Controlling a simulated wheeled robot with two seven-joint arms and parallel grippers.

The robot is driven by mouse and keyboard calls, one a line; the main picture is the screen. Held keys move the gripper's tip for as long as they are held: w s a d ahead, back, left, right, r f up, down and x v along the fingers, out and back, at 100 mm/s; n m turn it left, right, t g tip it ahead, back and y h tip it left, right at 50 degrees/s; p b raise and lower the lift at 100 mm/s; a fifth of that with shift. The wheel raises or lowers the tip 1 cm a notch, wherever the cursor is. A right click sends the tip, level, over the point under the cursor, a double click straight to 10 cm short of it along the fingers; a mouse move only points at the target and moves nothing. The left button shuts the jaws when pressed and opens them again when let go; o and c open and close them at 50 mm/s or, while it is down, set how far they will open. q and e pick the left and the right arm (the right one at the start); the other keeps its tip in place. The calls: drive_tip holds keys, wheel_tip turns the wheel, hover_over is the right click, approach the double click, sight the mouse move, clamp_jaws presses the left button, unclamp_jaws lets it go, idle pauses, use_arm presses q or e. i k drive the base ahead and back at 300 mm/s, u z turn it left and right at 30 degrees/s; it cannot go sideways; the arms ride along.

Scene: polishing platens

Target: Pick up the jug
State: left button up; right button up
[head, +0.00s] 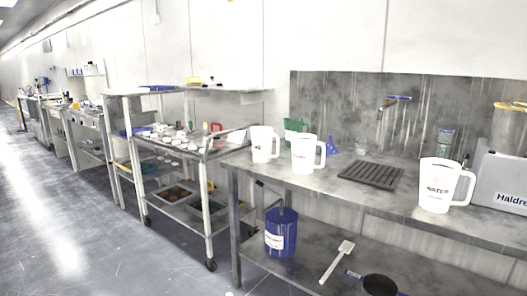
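A white jug (435,186) with a handle on its right side and dark lettering that seems to read "WATER" stands upright on the steel bench (340,196), at the right. Two more white jugs stand upright on the bench's left part: one jug (303,154) and, left of it, another jug (262,144), both with handles on the right. Neither of my grippers shows in the head view.
A dark slotted mat (371,175) lies on the bench between the jugs. A grey box (501,178) marked "Haldre" stands at the right edge. The lower shelf holds a blue container (281,232), a white paddle (337,260) and a dark pan (380,285). A cluttered cart (203,190) stands left; the floor is open.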

sight(261, 137)
drive_tip(key=u, duration=1.4)
drive_tip(key=i, duration=2.55)
drive_tip(key=z, duration=1.2)
drive_tip(key=i, duration=1.2)
drive_tip(key=z, duration=1)
